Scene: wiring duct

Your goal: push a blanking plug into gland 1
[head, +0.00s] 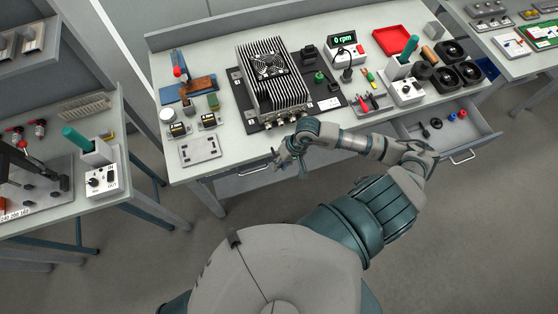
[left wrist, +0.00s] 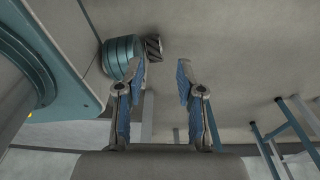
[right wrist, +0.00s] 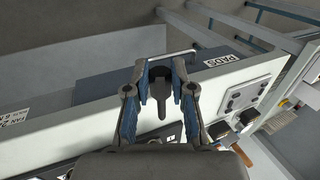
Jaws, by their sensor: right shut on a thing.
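My right gripper (head: 287,158) is in front of the bench's front edge, below the finned housing (head: 268,84). In the right wrist view its fingers (right wrist: 160,66) are shut on a dark blanking plug (right wrist: 160,88) with a wide round end and a narrower stem. The plug is apart from the housing. Small brass-coloured glands (head: 269,126) show along the housing's near side; I cannot tell which is gland 1. My left gripper (left wrist: 157,68) is open and empty over the floor, outside the head view.
An open drawer (head: 468,139) at the right holds small dark, blue and red parts. A grey plate (head: 200,151) lies left of the housing, near the front edge. Hand tools and a red tray (head: 396,40) stand to its right. The floor before the bench is clear.

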